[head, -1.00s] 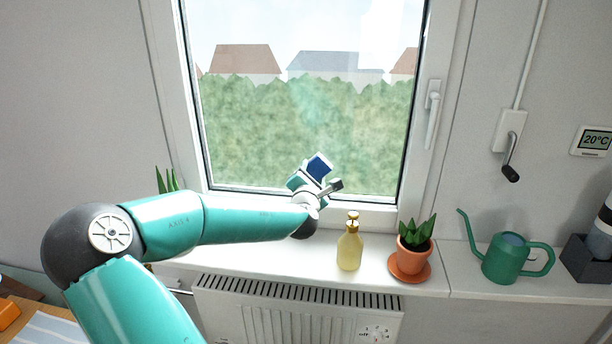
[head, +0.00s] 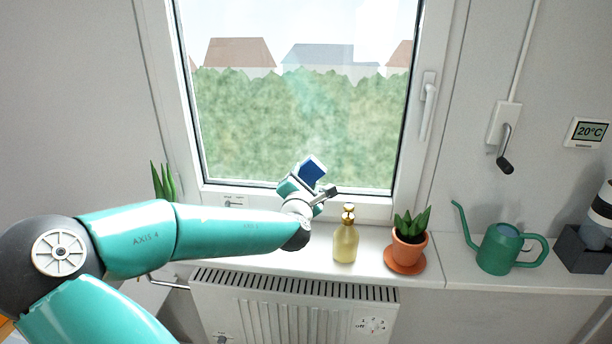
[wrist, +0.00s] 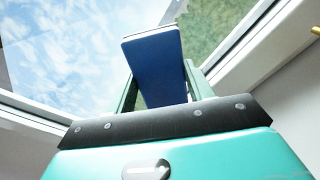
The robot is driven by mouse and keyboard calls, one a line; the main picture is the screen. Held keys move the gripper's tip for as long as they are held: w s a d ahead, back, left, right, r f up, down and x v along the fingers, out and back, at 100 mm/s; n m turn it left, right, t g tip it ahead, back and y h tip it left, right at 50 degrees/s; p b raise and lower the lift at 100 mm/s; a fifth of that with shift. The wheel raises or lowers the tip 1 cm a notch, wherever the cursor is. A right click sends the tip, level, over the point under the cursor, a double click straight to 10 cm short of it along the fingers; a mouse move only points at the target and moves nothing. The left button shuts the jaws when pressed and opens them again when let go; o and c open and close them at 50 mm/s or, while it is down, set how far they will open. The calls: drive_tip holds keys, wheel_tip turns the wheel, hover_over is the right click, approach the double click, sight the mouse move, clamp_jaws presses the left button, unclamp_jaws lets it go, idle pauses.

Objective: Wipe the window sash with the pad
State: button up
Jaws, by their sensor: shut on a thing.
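The window sash (head: 430,60) is a white frame around a large pane (head: 300,110), with a white handle (head: 428,100) on its right side. It is upright. My gripper (head: 303,178) is in front of the lower part of the pane, near the bottom rail. It is shut on a blue pad (head: 313,170) with a pale edge. In the wrist view the pad (wrist: 155,65) stands between the two green fingers, with glass and white frame behind it. I cannot tell whether the pad touches the window.
A yellow bottle (head: 345,243) with a gold top stands on the sill just right of my gripper. A potted plant (head: 407,248) and a green watering can (head: 497,248) stand farther right. Another plant (head: 163,183) is at the left. A radiator (head: 290,305) is below the sill.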

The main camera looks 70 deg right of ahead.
drive_tip(key=shift+a, duration=0.1)
drive_tip(key=shift+s+a, duration=0.15)
drive_tip(key=shift+a, duration=0.55)
drive_tip(key=shift+s+a, duration=0.1)
drive_tip(key=shift+a, duration=0.55)
